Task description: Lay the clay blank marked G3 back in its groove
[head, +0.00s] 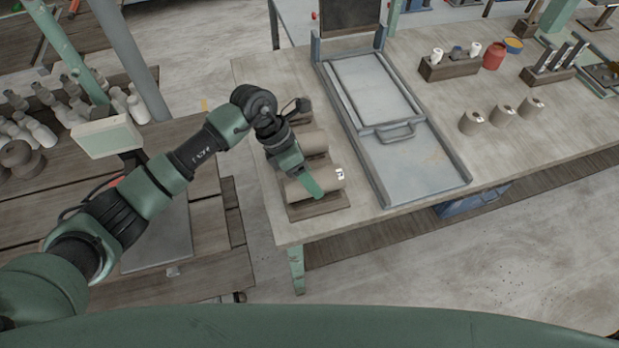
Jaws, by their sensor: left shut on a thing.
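A pale clay blank (332,180), a cylinder on its side, has a small white label with a dark mark at its right end; the mark is too small to read surely. My left gripper (309,185) is shut on it from above, and its green finger crosses the blank's middle. The blank is at the near end of a wooden rack (320,208) at the table's left edge. I cannot tell whether it touches the groove or hangs just above it. Another clay blank (313,143) lies farther back, partly behind my gripper. My right gripper is not in view.
A grey metal tray (420,165) with a handle (395,132) stands close to the rack's right. The table's near edge (430,200) is clear.

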